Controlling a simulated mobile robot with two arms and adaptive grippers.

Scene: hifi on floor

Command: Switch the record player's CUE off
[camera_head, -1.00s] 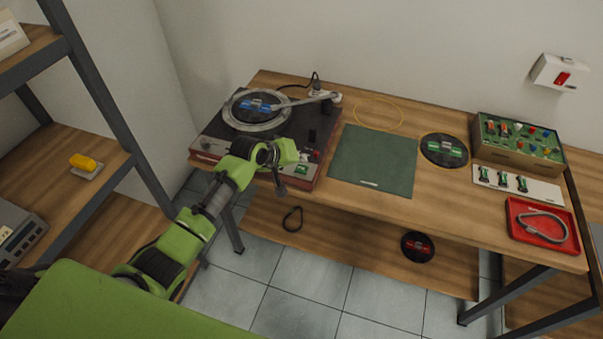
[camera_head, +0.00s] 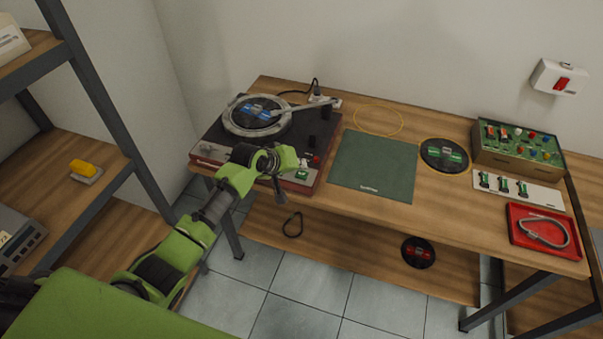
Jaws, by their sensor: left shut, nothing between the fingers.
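The record player (camera_head: 222,152) stands at the left end of the wooden table, with a dark record with a blue label (camera_head: 257,108) on its platter. The pale tonearm (camera_head: 308,106) reaches from the back right over the platter. A green square control (camera_head: 301,175) and a red control (camera_head: 315,160) sit at its front right corner. I cannot read the CUE label or its switch state. My left gripper (camera_head: 279,192) is shut and empty, pointing down at the player's front edge, just left of the green control. I cannot tell whether it touches. My right gripper is not in view.
A green mat (camera_head: 373,163), a second record (camera_head: 444,154), a green control panel box (camera_head: 518,146) and a red tray (camera_head: 540,234) lie to the right. A shelf rack (camera_head: 95,90) stands at the left. A wall switch (camera_head: 559,77) is at the right.

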